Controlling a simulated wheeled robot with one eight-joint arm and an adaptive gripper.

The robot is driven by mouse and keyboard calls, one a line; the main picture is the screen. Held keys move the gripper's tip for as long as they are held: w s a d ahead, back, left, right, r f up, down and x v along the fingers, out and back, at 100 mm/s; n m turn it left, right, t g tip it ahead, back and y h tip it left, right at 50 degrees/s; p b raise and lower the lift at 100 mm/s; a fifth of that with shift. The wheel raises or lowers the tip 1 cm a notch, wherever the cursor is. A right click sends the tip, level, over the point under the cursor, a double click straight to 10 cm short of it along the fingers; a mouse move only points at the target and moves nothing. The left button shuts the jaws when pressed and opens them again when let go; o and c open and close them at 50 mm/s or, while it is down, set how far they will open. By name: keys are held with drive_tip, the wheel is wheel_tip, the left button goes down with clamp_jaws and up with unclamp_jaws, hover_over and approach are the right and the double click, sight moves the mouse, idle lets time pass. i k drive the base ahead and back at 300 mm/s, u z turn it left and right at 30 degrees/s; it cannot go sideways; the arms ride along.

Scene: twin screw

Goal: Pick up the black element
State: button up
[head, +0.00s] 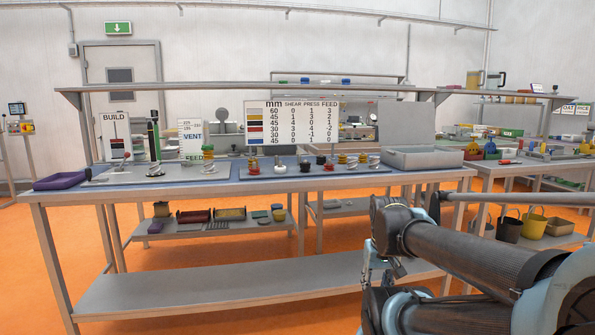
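A small black element (320,160) stands on the blue mat (262,176) on the workbench, in a row of small screw elements. A dark piece (305,168) stands just left of it, and a red element (329,166) is close on its right. My arm reaches in from the lower right, in front of the bench and well apart from the row. Its dark links fold downward near the bench's front edge.
Yellow elements (342,160) and a silver one (374,160) stand farther right. A grey bin (421,159) sits at the bench's right end. A lettered board (319,121) stands behind the row. A purple tray (62,180) and upright rods (154,142) are at left.

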sight(305, 167)
drive_tip(key=i, duration=0.9)
drive_tip(key=z, duration=0.1)
